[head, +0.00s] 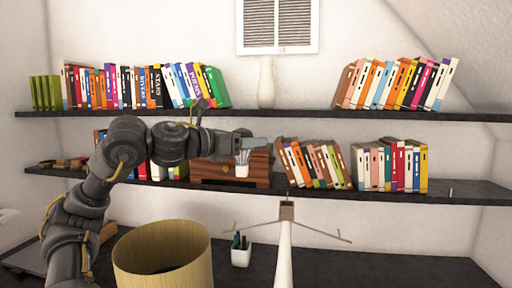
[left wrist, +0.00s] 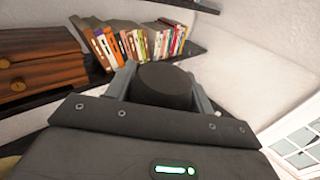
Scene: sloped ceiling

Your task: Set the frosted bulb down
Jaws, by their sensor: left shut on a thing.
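My left gripper (head: 258,142) reaches in front of the lower shelf, near the wooden drawer box (head: 262,177). In the left wrist view its fingers (left wrist: 164,88) are shut on a dark, rounded thing (left wrist: 165,82), which I take to be the frosted bulb. My right gripper is not in view. A white lamp stand (head: 284,255) with thin bare arms rises at the front. A tan, open-topped shade (head: 165,243) stands to its left.
Books (head: 392,166) line parts of the lower shelf (head: 350,194) and upper shelf (head: 240,113). The desk's right side is clear.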

